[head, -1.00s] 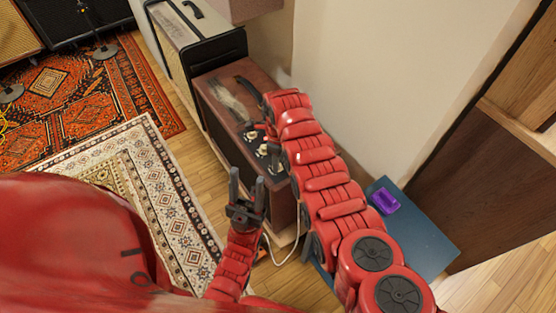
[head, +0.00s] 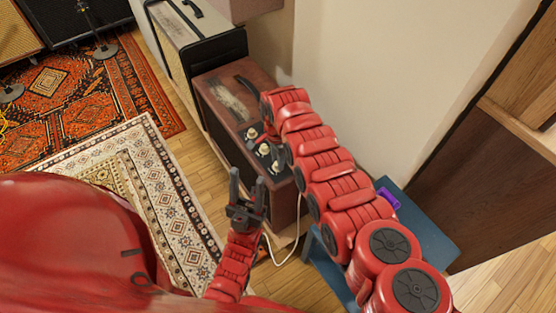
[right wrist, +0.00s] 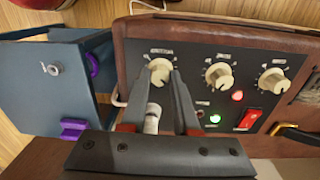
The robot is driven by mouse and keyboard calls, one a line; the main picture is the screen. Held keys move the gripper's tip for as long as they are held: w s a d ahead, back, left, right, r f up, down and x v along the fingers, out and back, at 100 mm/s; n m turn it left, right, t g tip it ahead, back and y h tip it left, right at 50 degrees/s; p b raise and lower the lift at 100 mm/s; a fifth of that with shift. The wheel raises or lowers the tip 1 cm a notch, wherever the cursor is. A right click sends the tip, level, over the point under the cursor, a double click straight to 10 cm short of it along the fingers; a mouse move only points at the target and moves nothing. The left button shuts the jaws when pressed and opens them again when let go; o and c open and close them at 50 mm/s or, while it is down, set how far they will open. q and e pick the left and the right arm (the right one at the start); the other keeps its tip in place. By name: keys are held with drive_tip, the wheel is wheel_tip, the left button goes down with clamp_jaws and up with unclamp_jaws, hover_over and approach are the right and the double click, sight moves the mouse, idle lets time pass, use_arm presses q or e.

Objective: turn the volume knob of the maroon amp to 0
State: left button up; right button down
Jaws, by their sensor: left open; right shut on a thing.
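The maroon amp (head: 237,92) stands against the wall in the head view, its control panel with cream knobs partly hidden by my right arm. In the right wrist view the panel (right wrist: 195,93) shows three cream knobs in a row. My right gripper (right wrist: 163,76) is shut on the leftmost knob (right wrist: 160,66), a finger on either side. The label above it is too small to read. A pale cylinder (right wrist: 152,118) shows between the fingers, lower down. My left gripper (head: 246,183) is open and empty, in front of the amp.
A middle knob (right wrist: 219,75) and right knob (right wrist: 272,80) sit beside the held one. A red switch (right wrist: 249,118) and green light (right wrist: 214,119) are below. A blue stool (head: 425,232) with a purple item (head: 388,198) stands right of the amp. A cream-and-black amp (head: 200,40) is behind.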

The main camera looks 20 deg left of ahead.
sight(276, 164)
drive_tip(key=n, duration=0.3)
drive_tip(key=shift+n, duration=0.4)
drive_tip(key=n, duration=0.4)
drive_tip(key=shift+a+n, duration=0.1)
drive_tip(key=shift+n, duration=0.2)
drive_tip(key=n+b, duration=0.1)
drive_tip(key=n, duration=0.3)
drive_tip(key=shift+s+n, duration=0.1)
drive_tip(key=shift+n, duration=1.9)
drive_tip(key=c, duration=0.7)
unclamp_jaws()
drive_tip(key=shift+o, duration=0.2)
wheel_tip(276, 164, up, 17)
drive_tip(key=p, duration=0.1)
drive_tip(key=shift+s+r+p, duration=0.15)
drive_tip(key=shift+r+p, duration=0.05)
drive_tip(key=shift+p, duration=0.2)
